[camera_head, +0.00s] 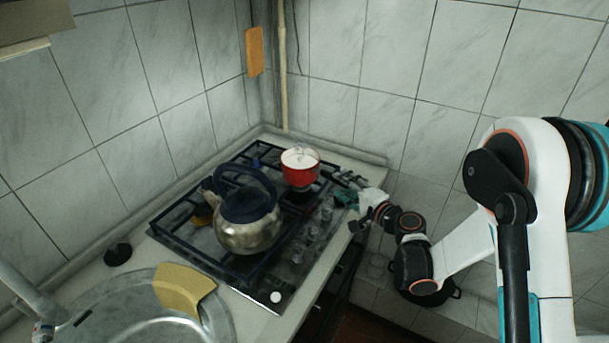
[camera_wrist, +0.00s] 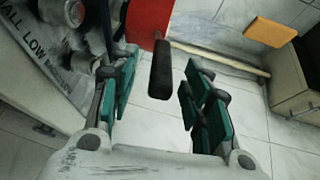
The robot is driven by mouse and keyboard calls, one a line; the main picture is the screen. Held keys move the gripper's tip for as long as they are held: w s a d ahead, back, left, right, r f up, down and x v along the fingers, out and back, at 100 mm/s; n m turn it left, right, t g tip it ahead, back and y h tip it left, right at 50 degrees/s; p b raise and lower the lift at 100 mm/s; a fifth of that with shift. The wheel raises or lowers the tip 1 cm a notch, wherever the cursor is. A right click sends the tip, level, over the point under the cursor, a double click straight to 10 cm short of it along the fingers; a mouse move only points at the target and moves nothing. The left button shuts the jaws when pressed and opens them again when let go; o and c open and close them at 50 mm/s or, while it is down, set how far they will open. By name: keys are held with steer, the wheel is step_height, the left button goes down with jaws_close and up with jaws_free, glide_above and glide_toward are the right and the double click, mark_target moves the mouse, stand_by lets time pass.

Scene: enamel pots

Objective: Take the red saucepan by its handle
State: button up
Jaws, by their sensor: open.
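The red saucepan (camera_head: 301,176) stands on the far right part of the gas stove, with a pale top or lid. In the wrist view, part of its red side (camera_wrist: 150,18) shows at the top. Its black handle (camera_wrist: 160,72) points toward my gripper (camera_wrist: 158,88). My gripper is open, with its green-padded fingers on either side of the handle and gaps visible on both sides. In the head view my gripper (camera_head: 358,203) is just right of the saucepan. The handle is hard to make out there.
A steel kettle (camera_head: 246,232) with a dark handle stands on the stove (camera_head: 255,276), left of and nearer than the saucepan. A sink (camera_head: 140,335) with a yellow cloth (camera_head: 184,289) is at the lower left. Tiled walls close off the back and right.

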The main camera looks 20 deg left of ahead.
steer(key=x, duration=0.4)
steer(key=shift+w+b, duration=0.1)
steer(key=shift+b, duration=0.2)
jaws_close()
steer(key=shift+r, duration=0.1)
